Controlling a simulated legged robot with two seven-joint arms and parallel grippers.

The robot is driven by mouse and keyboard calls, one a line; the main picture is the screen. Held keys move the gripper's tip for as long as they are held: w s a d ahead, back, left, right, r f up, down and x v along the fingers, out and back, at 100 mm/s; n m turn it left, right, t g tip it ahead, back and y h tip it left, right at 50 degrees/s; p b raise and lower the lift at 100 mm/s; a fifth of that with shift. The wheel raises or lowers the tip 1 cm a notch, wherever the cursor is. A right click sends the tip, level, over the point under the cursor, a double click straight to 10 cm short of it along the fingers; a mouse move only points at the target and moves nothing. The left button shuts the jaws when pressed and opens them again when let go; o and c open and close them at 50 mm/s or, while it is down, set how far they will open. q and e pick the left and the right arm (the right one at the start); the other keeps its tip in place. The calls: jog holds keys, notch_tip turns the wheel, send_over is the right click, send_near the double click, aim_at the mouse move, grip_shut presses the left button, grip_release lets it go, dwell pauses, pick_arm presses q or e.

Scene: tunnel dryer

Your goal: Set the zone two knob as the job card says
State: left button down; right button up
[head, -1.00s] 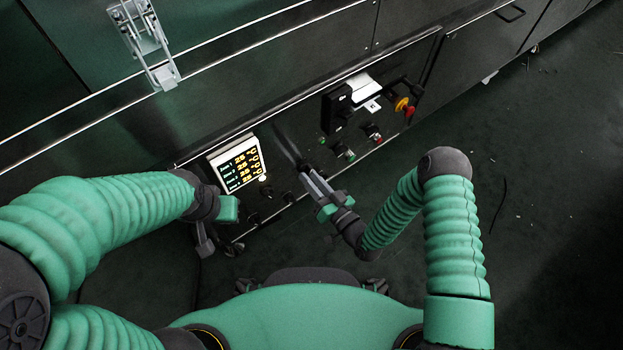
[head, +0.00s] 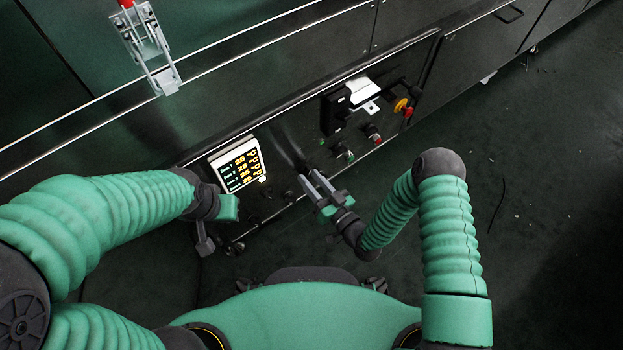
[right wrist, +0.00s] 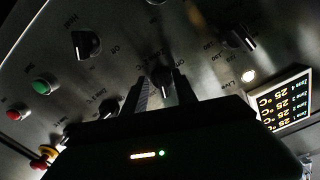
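My right gripper (head: 311,176) is open in front of the lower control panel, its two fingers apart and pointing at it. In the right wrist view the gripper (right wrist: 160,90) has a dark knob (right wrist: 162,77) with a light pointer mark between its fingers; I cannot tell whether they touch it. Other dark knobs (right wrist: 87,43) and (right wrist: 243,37) sit either side.
A lit display (head: 239,165) shows several zone readings near 25 °C. Green (head: 348,156) and red (head: 375,138) buttons and a red-and-yellow emergency stop (head: 404,107) are on the panel's right. A metal latch (head: 148,50) is above. The floor at right is mostly clear.

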jog(key=p+v, duration=0.7)
jog(key=v, duration=1)
